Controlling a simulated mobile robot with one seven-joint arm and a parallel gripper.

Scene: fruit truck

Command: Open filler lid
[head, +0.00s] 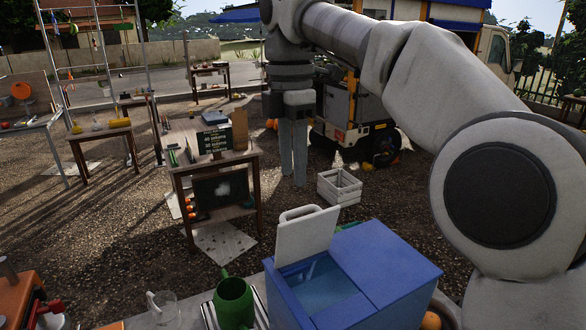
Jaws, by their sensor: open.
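A blue box (405,262) stands on the near table, low in the middle of the head view. Its white lid (305,236), with a loop handle on top, stands up tilted at the box's back left edge. Below the lid is an opening that shows a lighter blue inside. I cannot tell whether this lid is the filler lid. My gripper (293,182) hangs with its fingers pointing down, above and behind the lid in the picture. It is open, holds nothing visible and is apart from the lid.
A green watering can (234,304) and a clear jug (164,307) stand left of the box. A white crate (339,188) sits on the gravel beyond. A wooden table (215,160) with a dark sign stands at middle left. My arm covers the right side.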

